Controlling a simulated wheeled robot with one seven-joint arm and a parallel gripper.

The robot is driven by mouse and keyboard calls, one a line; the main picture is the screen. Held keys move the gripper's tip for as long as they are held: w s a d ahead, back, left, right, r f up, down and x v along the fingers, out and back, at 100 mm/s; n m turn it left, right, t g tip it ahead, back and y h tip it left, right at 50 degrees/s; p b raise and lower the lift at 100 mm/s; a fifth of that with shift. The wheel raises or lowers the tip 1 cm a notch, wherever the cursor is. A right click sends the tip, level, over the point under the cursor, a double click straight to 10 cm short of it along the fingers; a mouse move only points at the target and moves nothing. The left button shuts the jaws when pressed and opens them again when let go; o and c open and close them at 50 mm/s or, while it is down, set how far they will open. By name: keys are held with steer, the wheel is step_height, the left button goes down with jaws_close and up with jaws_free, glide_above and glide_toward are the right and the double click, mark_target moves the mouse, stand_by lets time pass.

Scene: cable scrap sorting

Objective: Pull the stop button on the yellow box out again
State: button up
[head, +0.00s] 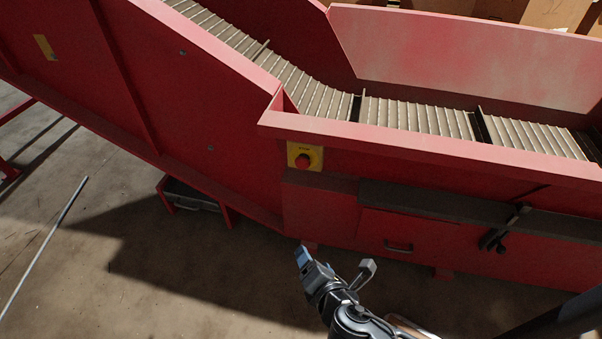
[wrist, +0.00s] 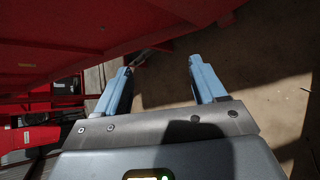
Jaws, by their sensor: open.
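The yellow box (head: 304,157) is fixed to the red side wall of the conveyor, just under its top ledge. The red stop button (head: 302,161) sits on the front of the box. How far it is pressed in cannot be told at this size. My gripper (head: 303,255) is below the box in the head view, apart from it. In the wrist view my gripper (wrist: 160,80) has its two blue-grey fingers spread with nothing between them. I cannot make out the stop button in the wrist view.
The red conveyor (head: 230,125) with its slatted belt (head: 420,117) fills the upper part. A dark rail (head: 430,203) with a black lever (head: 505,228) and a drawer handle (head: 398,247) lie right of the box. A long thin rod (head: 45,245) lies on the left floor. Floor below is open.

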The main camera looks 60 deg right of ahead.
steer(key=w+d+r+n+g+h+b, duration=0.1)
steer(key=w+d+n+h+b, duration=0.1)
steer(key=w+d+n+h, duration=0.45)
steer(key=g+h+b, duration=0.1)
steer(key=g+h, duration=0.1)
steer(key=h, duration=0.1)
glide_toward(301, 166)
steer(key=d, duration=0.2)
steer(key=x, duration=0.7)
steer(key=shift+w+d+b, duration=0.15)
steer(key=shift+w+b, duration=0.2)
steer(key=shift+b, duration=0.05)
jaws_close()
